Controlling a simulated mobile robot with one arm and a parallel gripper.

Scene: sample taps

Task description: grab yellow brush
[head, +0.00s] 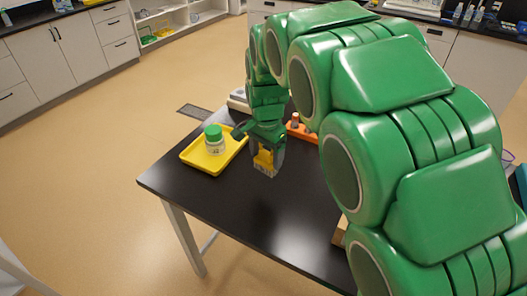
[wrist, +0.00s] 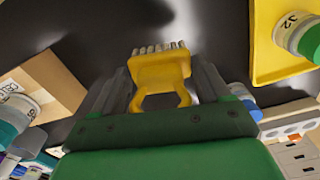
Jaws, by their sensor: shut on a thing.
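The yellow brush (head: 264,160) is in my gripper (head: 266,152) in the head view, above the black table. In the wrist view the brush (wrist: 160,72) sits between the two fingers of my gripper (wrist: 163,82). Its pale bristles point away from the palm and its looped yellow handle is toward the palm. My gripper is shut on the brush. In the head view the bristles hang downward; I cannot tell whether they touch the table.
A yellow tray (head: 232,150) holding a green-lidded jar (head: 214,140) lies left of my gripper. An orange rack (head: 303,133) stands behind on the right. A cardboard-coloured box (wrist: 52,84) is at the left in the wrist view. The front of the black table (head: 235,205) is clear.

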